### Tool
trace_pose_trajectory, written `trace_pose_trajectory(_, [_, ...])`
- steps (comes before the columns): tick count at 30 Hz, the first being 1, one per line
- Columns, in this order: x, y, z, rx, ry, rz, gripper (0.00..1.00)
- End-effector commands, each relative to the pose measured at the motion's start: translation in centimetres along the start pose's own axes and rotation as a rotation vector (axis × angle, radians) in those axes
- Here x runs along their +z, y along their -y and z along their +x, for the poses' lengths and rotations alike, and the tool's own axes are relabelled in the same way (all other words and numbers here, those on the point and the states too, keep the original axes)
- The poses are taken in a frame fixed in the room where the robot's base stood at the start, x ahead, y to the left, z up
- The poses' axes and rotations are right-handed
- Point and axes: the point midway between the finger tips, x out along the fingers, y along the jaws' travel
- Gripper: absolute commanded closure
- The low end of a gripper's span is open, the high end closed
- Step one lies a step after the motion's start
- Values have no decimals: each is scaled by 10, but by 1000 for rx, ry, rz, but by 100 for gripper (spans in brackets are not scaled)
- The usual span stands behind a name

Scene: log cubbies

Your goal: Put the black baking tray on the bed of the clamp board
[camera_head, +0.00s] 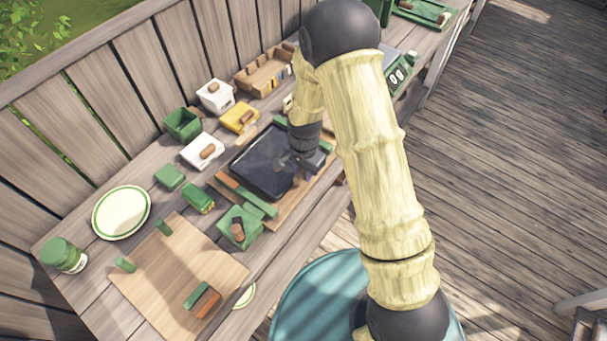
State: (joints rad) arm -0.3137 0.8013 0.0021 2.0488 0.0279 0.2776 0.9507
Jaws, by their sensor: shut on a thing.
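The black baking tray (262,165) is a dark, shallow rectangle in the middle of the bench. My gripper (297,164) is shut on its right-hand edge; my wrist and arm hide part of that side. The tray is over a wooden board with green bars (258,203) along its near edge, which looks like the clamp board. Much of that board is hidden under the tray. I cannot tell whether the tray rests on it or is held just above.
Another wooden board (172,270) with green pegs and a green and orange block lies at the front left. A plate (121,212), a jar (64,255), a green bin (183,124), white boxes (202,150) and a wooden caddy (264,73) crowd the bench. A fence borders its far side.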

Motion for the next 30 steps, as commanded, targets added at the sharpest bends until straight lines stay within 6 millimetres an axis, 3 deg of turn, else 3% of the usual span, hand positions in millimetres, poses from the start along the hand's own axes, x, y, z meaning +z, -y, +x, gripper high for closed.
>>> trace_pose_trajectory(6, [0, 0, 22, 1, 1, 0, 100])
trace_pose_trajectory(14, [0, 0, 24, -1, 0, 0, 100])
trace_pose_trajectory(15, [0, 0, 24, 0, 0, 0, 72])
trace_pose_trajectory(18, [0, 0, 24, 0, 0, 0, 54])
trace_pose_trajectory(30, [0, 0, 20, -1, -1, 0, 54])
